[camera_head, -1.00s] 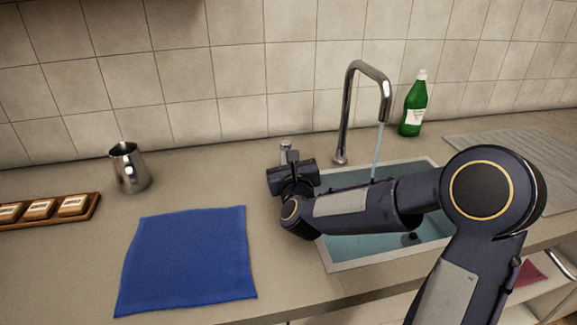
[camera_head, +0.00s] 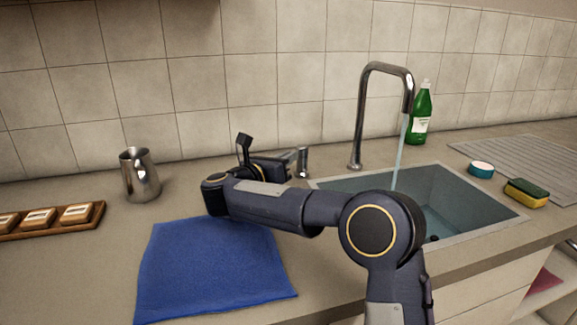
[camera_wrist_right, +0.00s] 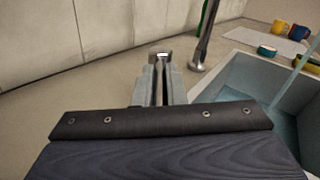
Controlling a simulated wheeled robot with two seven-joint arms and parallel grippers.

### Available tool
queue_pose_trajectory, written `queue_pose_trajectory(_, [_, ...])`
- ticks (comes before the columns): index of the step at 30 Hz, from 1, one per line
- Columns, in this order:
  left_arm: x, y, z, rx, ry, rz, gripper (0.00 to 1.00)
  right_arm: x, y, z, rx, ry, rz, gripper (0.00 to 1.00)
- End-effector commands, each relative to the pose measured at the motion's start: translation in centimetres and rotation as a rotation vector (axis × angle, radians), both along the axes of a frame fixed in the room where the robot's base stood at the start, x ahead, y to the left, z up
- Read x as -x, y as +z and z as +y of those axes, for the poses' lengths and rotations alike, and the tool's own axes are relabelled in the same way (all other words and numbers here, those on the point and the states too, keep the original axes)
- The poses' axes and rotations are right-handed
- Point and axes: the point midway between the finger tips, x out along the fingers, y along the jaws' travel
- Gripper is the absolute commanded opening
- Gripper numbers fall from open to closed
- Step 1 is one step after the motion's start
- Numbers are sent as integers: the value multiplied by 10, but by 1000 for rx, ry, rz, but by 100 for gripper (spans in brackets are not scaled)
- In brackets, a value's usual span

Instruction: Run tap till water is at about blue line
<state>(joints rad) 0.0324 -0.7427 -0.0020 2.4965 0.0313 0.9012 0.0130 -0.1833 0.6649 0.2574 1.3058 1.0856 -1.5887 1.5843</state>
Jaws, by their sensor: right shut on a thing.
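The tall chrome tap (camera_head: 361,115) stands behind the sink (camera_head: 470,222). A stream of water (camera_head: 400,150) runs from its spout into the basin. Bluish water (camera_wrist_right: 284,124) shows in the basin in the right wrist view. I cannot make out a blue line on the basin wall. A short chrome tap handle (camera_head: 303,163) stands on the counter left of the spout. My right gripper (camera_head: 294,162) reaches it from the left and is shut on it. In the right wrist view the handle's top (camera_wrist_right: 161,58) shows between the fingers (camera_wrist_right: 158,85). My left gripper is out of view.
A blue cloth (camera_head: 215,272) lies in front of my right arm. A metal jug (camera_head: 139,175) and a wooden tray (camera_head: 95,221) are at the left. A sponge (camera_head: 526,193) and a round blue-and-white item (camera_head: 481,169) sit right of the sink.

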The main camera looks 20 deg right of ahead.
Motion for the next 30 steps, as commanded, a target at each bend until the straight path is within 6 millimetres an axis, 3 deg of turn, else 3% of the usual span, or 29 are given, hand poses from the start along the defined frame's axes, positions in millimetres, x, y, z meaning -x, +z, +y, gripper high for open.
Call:
queue_pose_trajectory(9, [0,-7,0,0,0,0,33,-1,-1,0,2,-106,0,0])
queue_pose_trajectory(24, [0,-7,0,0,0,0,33,-1,1,-1,4,-121,-2,0])
queue_pose_trajectory(25, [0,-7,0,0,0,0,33,-1,1,-1,4,-121,-2,13])
queue_pose_trajectory(30, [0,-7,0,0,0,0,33,-1,1,-1,3,-122,-2,33])
